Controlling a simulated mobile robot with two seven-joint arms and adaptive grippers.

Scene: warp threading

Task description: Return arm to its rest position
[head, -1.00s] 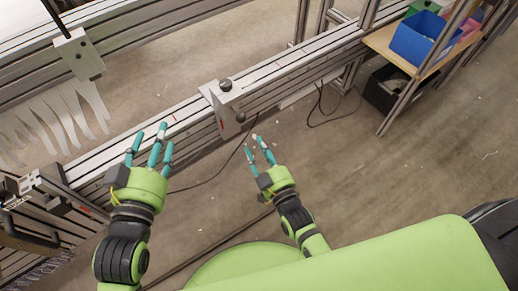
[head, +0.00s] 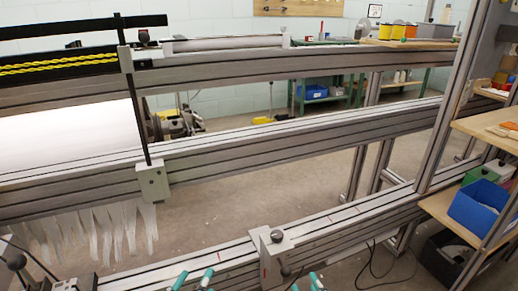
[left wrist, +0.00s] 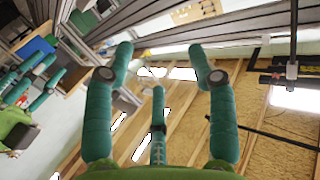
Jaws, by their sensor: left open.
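My left gripper (head: 194,281) shows only as teal fingertips at the bottom edge of the head view. In the left wrist view (left wrist: 160,78) its three fingers are spread apart with nothing between them. My right gripper (head: 306,284) also shows only by its fingertips at the bottom edge, right of the left one. At the left of the left wrist view it (left wrist: 32,85) appears with its fingers spread and empty. The palms and arms are hidden below the head view's edge.
A metal frame with a lower rail (head: 330,222) crosses just beyond my fingertips, carrying a clamp block (head: 272,258). White strips (head: 95,228) hang at left below a white roll (head: 60,140). A blue bin (head: 478,205) sits on a shelf at right.

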